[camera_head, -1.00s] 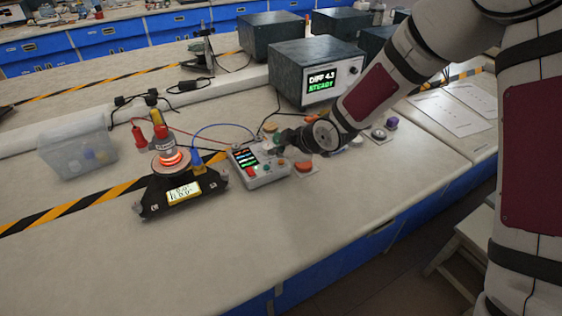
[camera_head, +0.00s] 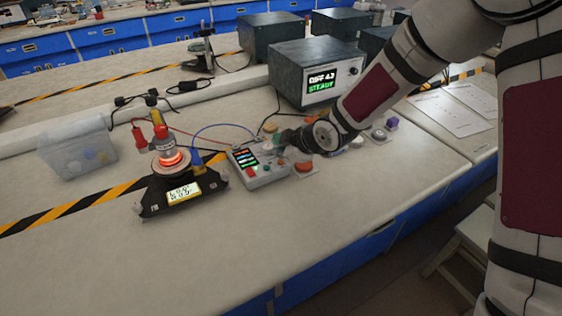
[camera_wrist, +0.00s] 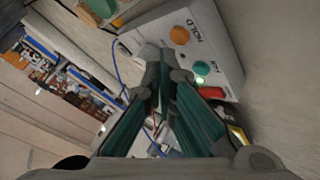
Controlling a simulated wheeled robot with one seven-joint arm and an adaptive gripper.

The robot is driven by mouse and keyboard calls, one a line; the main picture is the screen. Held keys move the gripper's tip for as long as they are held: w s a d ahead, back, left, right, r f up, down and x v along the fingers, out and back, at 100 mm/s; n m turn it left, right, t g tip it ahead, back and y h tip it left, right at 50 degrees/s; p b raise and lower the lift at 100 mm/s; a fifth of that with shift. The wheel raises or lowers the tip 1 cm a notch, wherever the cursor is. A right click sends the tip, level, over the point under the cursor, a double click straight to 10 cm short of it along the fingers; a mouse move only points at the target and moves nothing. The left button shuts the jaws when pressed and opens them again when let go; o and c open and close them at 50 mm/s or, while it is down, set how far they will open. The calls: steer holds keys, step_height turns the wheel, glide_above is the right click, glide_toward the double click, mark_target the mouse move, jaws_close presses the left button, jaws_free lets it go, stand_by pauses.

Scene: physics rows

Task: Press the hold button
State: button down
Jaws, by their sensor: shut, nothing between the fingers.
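The control box (camera_head: 262,175) is pale grey with a lit screen and stands on the bench in the head view. In the wrist view the box (camera_wrist: 222,45) fills the upper right, tilted in the picture. The orange button (camera_wrist: 179,35) sits beside the word HOLD. A green button (camera_wrist: 201,68) sits beside the other label, which seems to read RUN. My gripper (camera_wrist: 167,72) is shut and empty, with its fingertips over the box, close to both buttons. I cannot tell whether they touch. In the head view my gripper (camera_head: 283,141) is at the far right edge of the box.
A black device with a glowing ring (camera_head: 172,160) stands left of the box. A clear bin (camera_head: 78,152) is further left. A dark instrument (camera_head: 315,72) reading STEADY stands behind. The front bench is clear.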

mark_target(280, 163)
steer(key=shift+f, duration=0.2)
steer(key=shift+f+b, duration=0.25)
steer(key=shift+b, duration=0.2)
steer(key=shift+f+b, duration=0.3)
steer(key=shift+f, duration=0.05)
stand_by(0.5)
steer(key=shift+r, duration=0.1)
steer(key=shift+r+p, duration=0.6)
steer(key=shift+r, duration=0.1)
step_height(280, 163, up, 5)
steer(key=p, duration=0.4)
stand_by(0.4)
stand_by(0.6)
